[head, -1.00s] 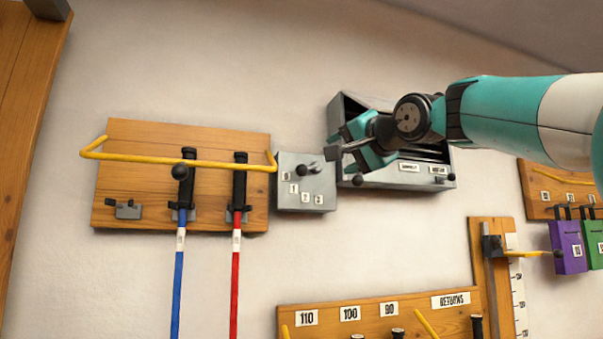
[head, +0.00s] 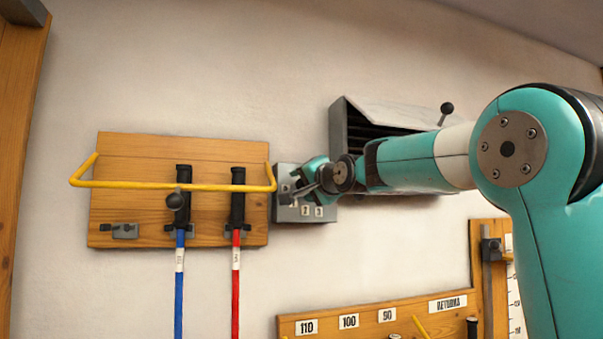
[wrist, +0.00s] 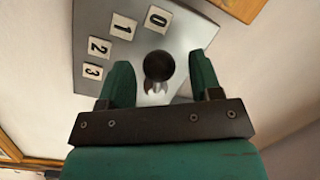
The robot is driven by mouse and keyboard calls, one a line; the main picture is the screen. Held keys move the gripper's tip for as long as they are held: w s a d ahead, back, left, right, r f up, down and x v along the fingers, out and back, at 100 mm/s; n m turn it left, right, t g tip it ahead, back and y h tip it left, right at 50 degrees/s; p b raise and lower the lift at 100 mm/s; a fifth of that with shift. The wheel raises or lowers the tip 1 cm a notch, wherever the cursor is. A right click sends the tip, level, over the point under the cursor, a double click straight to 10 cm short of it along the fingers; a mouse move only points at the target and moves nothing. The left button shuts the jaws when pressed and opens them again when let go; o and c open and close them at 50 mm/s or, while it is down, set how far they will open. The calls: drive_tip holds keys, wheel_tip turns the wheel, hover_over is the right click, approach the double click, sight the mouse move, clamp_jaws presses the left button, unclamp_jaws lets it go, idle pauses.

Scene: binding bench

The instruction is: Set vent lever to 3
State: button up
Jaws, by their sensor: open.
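The vent lever's grey box (head: 287,212) is on the wall right of the wooden rack; my gripper covers much of it in the head view. The wrist view shows its plate (wrist: 100,18) with labels 0, 1, 2 and 3 along an arc. The lever's black ball knob (wrist: 159,66) appears to lean toward the 0 label (wrist: 158,17). My gripper (wrist: 162,78) is open, one green finger on each side of the knob, with gaps visible. It also shows in the head view (head: 304,186). Contact depth cannot be told.
The wooden rack (head: 130,165) left of the box has a yellow bar (head: 150,186) in front, with blue and red rods hanging. The vent housing (head: 338,130) has a raised pale panel (head: 395,115) with a knob. A labelled returns board (head: 400,308) is below.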

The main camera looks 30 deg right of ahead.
drive_tip(key=shift+w, duration=0.9)
drive_tip(key=shift+c, duration=0.4)
drive_tip(key=c, duration=0.8)
drive_tip(key=shift+d+f, duration=0.1)
drive_tip(key=shift+c, duration=0.2)
